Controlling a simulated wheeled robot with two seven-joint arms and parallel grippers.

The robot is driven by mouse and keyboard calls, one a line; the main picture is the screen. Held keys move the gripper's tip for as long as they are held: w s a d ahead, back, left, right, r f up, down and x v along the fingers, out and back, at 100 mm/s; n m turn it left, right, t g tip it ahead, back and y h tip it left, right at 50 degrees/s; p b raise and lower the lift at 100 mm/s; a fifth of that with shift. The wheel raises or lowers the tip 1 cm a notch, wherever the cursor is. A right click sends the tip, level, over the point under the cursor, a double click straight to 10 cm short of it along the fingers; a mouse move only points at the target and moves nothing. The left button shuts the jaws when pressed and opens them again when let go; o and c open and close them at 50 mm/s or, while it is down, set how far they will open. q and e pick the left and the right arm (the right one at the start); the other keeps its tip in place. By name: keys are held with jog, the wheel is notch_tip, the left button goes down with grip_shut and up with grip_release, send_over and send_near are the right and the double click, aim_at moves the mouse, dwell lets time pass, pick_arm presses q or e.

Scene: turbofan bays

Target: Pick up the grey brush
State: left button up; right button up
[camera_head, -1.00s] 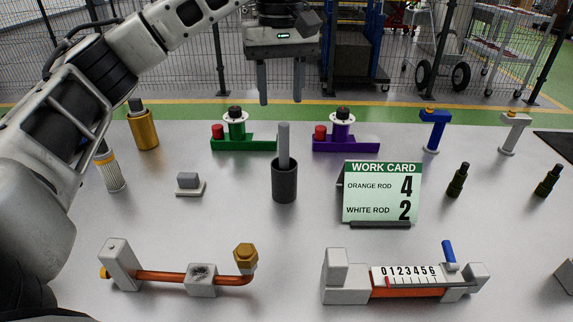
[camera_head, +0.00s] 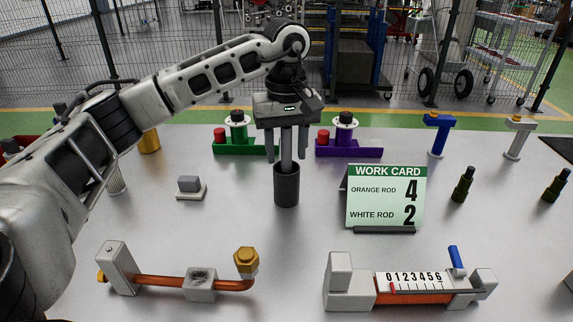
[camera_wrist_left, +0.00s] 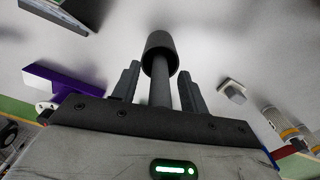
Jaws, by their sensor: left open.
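My left gripper (camera_head: 287,158) points down from above, open, with one finger on each side of the handle and a gap on both sides. In the left wrist view the handle (camera_wrist_left: 160,92) runs between the two fingers of the left gripper (camera_wrist_left: 158,82) toward the cup (camera_wrist_left: 161,48). My right gripper is not in view.
The work card (camera_head: 386,197) stands just right of the cup. Green (camera_head: 238,146) and purple (camera_head: 348,148) holders stand behind it. A small grey block (camera_head: 190,187) lies to the left. An orange-rod fixture (camera_head: 200,284) and a scale fixture (camera_head: 408,282) lie in front.

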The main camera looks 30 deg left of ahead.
pick_arm(q)
grip_shut()
jog(key=shift+r, duration=0.15)
notch_tip(320, 180, up, 10)
jog(key=shift+f+p, duration=0.1)
jog(key=shift+p, duration=0.45)
